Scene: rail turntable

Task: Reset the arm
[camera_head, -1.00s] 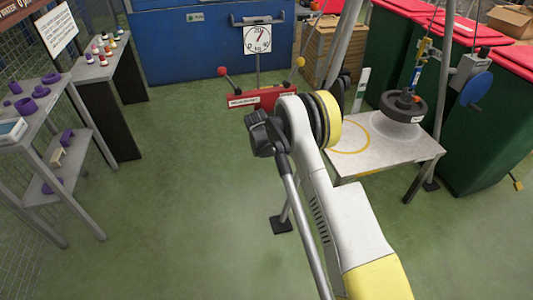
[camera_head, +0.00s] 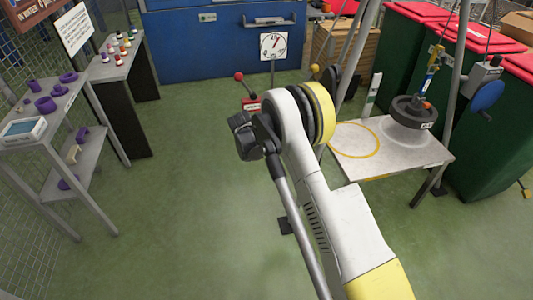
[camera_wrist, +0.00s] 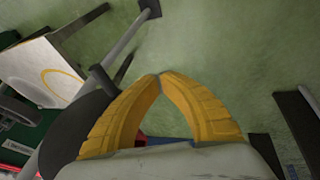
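My gripper (camera_wrist: 160,77) shows in the wrist view as two yellow fingers whose tips meet. It is shut with nothing visible between the tips, and it points over the green floor. In the head view my white and yellow arm rises from the bottom right to the middle. The gripper itself cannot be made out there.
A metal table (camera_head: 405,157) with a yellow ring marking and a dark round weight (camera_head: 413,111) stands at the right, beside frame legs. A red lever box (camera_head: 251,104) is partly hidden behind my arm. Shelves (camera_head: 62,116) stand at the left. Green floor between is clear.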

